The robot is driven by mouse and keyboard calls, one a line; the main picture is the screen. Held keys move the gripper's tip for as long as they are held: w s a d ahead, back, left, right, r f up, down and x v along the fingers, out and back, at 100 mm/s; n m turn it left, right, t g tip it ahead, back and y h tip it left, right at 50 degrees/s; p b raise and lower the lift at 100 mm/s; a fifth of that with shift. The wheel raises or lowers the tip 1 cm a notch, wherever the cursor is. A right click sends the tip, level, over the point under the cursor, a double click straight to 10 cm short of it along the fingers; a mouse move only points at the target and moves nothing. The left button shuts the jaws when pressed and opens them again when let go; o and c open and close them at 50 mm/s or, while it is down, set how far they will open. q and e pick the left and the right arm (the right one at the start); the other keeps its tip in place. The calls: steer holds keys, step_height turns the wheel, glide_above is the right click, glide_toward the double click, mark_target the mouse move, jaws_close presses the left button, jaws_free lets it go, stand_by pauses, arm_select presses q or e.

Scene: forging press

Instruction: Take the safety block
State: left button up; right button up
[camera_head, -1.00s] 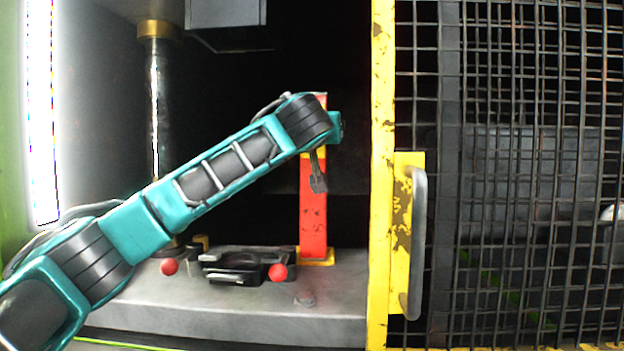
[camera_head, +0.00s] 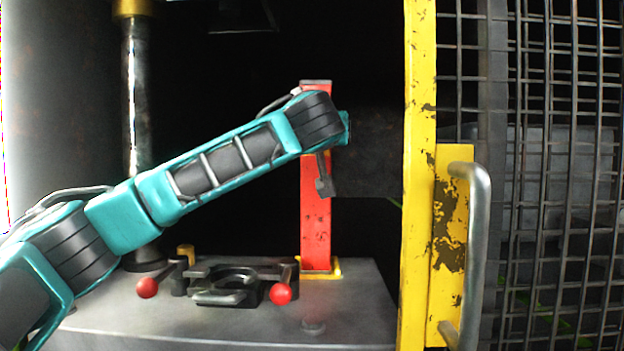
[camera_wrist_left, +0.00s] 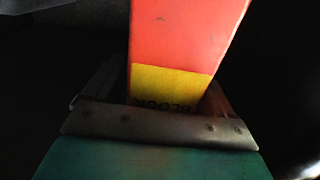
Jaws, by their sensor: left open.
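The safety block is a tall red post (camera_head: 316,215) standing upright on a yellow foot at the right of the press bed in the head view. My left arm crosses in front of its upper part. My left gripper (camera_head: 324,187) is at the block's upper half, its fingers partly hidden by the wrist. In the left wrist view the red block (camera_wrist_left: 185,35), with a yellow band lettered "BLOCK", runs between the two open fingers. I cannot tell whether either finger touches it. My right gripper is not in view.
The grey press bed (camera_head: 220,328) carries a black die fixture (camera_head: 235,283) with two red-knobbed levers (camera_head: 147,288). A steel column (camera_head: 136,110) stands at the left. A yellow frame (camera_head: 418,120) and mesh door with a handle (camera_head: 476,250) bound the right side.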

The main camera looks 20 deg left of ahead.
arm_select(q)
steer(key=shift+w, duration=0.15)
steer(key=shift+r, duration=0.1)
steer(key=shift+c, duration=0.9)
jaws_close()
steer(key=shift+a+r, duration=0.1)
steer(key=shift+r, duration=0.05)
